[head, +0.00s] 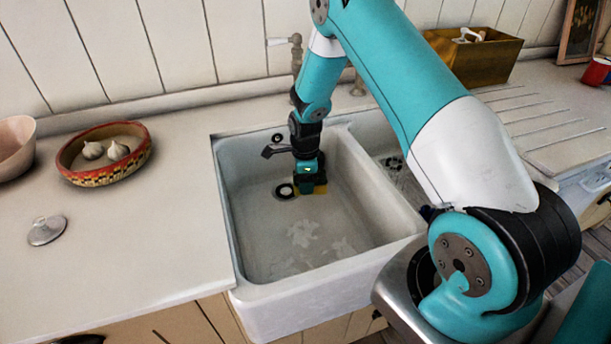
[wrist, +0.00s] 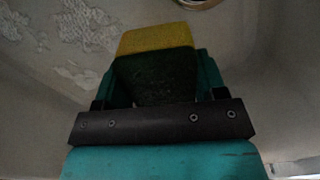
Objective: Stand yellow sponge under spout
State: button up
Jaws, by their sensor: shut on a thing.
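The yellow sponge (wrist: 157,38) has a dark green scouring side (wrist: 155,78) and sits between my gripper's fingers in the wrist view. In the head view only a little of the yellow sponge (head: 320,189) shows beside the fingers. My gripper (head: 308,186) is shut on it, pointing down into the left basin of the white sink (head: 262,270), near the drain. I cannot tell whether the sponge touches the basin floor. The tap (head: 297,52) stands behind the sink; my arm hides much of it, and I cannot make out its spout.
The drain (head: 284,191) lies just left of my gripper. The basin walls surround it closely. A patterned bowl with garlic (head: 103,153), a pink bowl (head: 14,148) and a lid (head: 46,230) are on the left counter. A wooden box (head: 472,56) stands at the back right.

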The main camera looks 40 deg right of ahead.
jog(key=shift+f+b, duration=1.7)
jog(key=shift+f, duration=1.2)
jog(key=o, duration=1)
jog(key=shift+c, duration=0.2)
jog(key=shift+r, duration=0.1)
notch_tip(320, 180, up, 17)
jog(key=shift+r+b, duration=0.15)
jog(key=shift+b, duration=0.15)
